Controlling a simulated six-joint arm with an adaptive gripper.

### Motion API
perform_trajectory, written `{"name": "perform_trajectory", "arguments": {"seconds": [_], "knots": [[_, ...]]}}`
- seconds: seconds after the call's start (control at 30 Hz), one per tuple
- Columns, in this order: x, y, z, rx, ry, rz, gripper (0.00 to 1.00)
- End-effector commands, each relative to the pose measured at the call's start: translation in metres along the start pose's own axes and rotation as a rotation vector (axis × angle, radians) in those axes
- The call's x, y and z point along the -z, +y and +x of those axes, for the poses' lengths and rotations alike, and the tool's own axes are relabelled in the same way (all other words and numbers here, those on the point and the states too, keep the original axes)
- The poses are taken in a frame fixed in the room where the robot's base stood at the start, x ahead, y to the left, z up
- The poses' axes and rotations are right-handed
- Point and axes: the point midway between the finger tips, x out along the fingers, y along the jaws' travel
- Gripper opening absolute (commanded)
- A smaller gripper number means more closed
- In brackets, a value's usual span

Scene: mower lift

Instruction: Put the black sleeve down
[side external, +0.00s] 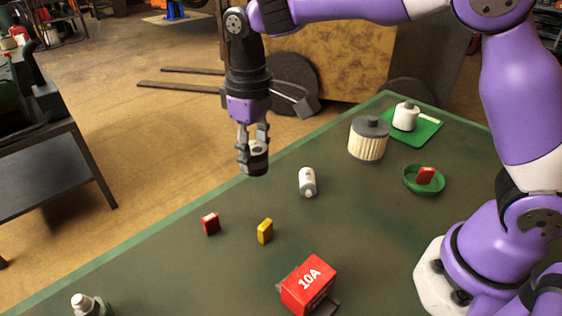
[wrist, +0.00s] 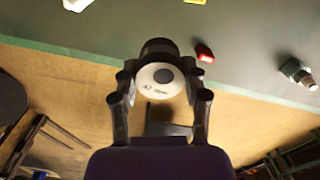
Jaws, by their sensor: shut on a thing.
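My gripper (side external: 253,150) is shut on the black sleeve (side external: 257,165) and holds it in the air near the table's far left edge. In the wrist view the sleeve (wrist: 157,47) sits between the fingertips of my gripper (wrist: 160,88). A pale round face with a dark centre and small lettering shows toward the wrist camera. The green table top (side external: 190,262) lies below and to the right of the sleeve in the side view. A clear gap to the table cannot be measured from these frames.
A white cylinder (side external: 308,182), a red fuse (side external: 211,223) and a yellow fuse (side external: 265,231) stand nearby. A red 10A box (side external: 308,285) is in front. A pleated filter (side external: 369,140), a green tray (side external: 424,132) and a green dish (side external: 411,186) stand right. A spark-plug-like part (side external: 88,304) is front left.

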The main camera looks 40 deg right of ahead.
Motion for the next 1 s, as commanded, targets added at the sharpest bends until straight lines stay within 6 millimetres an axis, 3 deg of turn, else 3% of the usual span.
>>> {"name": "perform_trajectory", "arguments": {"seconds": [0.03,0.1,0.3,0.4,0.5,0.6,0.73,1.0], "knots": [[0.002,-0.032,0.000,0.000,0.001,-0.030,0.00],[0.000,-0.074,-0.001,0.000,0.001,-0.052,0.00],[-0.029,-0.185,-0.002,0.000,0.000,-0.103,0.00],[-0.049,-0.226,-0.002,0.000,0.002,-0.121,0.00],[-0.066,-0.253,-0.003,0.001,0.002,-0.132,0.00],[-0.078,-0.269,-0.003,0.001,0.002,-0.138,0.00],[-0.077,-0.273,0.002,0.000,0.001,-0.137,0.00],[-0.023,-0.241,0.040,-0.001,0.000,-0.133,0.00]]}}
